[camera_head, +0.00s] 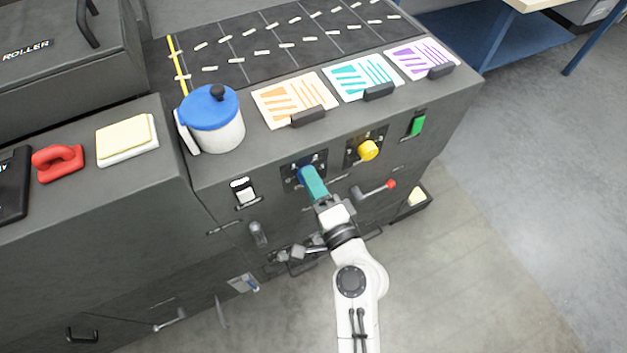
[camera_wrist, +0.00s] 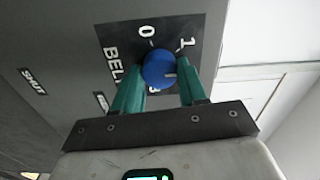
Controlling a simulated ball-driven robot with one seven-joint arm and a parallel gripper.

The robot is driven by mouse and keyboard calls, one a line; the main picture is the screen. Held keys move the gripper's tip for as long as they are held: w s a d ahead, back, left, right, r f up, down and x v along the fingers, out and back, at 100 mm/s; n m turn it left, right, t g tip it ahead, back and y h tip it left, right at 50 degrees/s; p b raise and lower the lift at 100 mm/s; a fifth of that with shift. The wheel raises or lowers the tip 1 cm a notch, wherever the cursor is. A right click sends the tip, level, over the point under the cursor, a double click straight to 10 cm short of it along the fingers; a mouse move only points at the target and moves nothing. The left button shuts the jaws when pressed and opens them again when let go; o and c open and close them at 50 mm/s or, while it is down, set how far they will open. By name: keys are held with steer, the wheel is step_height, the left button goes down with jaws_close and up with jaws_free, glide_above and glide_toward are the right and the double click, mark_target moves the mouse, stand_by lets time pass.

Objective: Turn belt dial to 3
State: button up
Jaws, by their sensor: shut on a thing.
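The belt dial is a round blue knob (camera_wrist: 158,69) on a dark plate (camera_wrist: 199,30) marked "BEL", the rest of the word hidden. In the wrist view, "0" and "1" show above the knob, and a figure below it is partly covered. A pale mark shows on the knob's lower right; I cannot tell which number it points at. My gripper (camera_wrist: 163,77) has its green fingers shut on the knob, one on each side. In the head view, my gripper (camera_head: 309,176) reaches the machine's front and covers most of the blue knob (camera_head: 305,170).
A yellow knob (camera_head: 368,150) and a green switch (camera_head: 417,125) sit to the right on the same front. A red-tipped lever (camera_head: 391,184) is below them. A white switch (camera_head: 243,191) is to the left. A blue-lidded pot (camera_head: 212,120) stands on top.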

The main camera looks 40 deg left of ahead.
steer(key=m+p, duration=0.9)
steer(key=m, duration=1.1)
steer(key=shift+f, duration=0.1)
steer(key=shift+m, duration=0.4)
steer(key=o, duration=1.1)
steer(key=shift+c, duration=0.2)
